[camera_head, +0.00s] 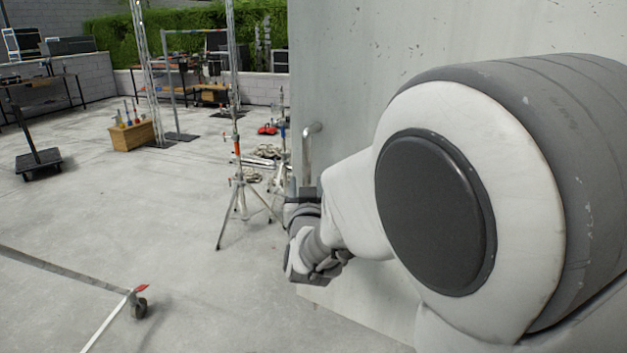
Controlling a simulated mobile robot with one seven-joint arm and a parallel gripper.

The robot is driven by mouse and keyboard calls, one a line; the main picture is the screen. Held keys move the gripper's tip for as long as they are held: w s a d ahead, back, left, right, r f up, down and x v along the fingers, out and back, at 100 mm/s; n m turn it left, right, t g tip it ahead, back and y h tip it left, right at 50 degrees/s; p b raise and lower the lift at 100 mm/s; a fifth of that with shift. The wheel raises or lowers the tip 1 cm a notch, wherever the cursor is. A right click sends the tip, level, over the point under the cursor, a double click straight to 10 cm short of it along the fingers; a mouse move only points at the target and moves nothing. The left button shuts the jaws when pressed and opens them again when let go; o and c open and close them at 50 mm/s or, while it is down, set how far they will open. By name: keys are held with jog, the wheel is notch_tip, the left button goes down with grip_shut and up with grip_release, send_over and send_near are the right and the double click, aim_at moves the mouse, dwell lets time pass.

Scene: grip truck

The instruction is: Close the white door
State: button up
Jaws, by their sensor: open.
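The white door (345,60) is a large pale upright panel behind my arm, with small dark scuffs on it. A metal bar handle (307,150) stands out near its left edge. My gripper (303,192) is at the lower end of the handle, close to the door's left edge. It is open; its fingers are small and partly hidden by my wrist. I cannot tell whether they touch the handle. My arm covers much of the door's middle and right.
A light stand (238,185) on a tripod is left of the door. A wheeled stand leg (139,306) lies at lower left. A wooden crate (133,134) and a dark dolly (39,163) stand farther back. The concrete floor between them is mostly clear.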

jog(key=shift+w, duration=0.6)
grip_shut()
dwell(1.1)
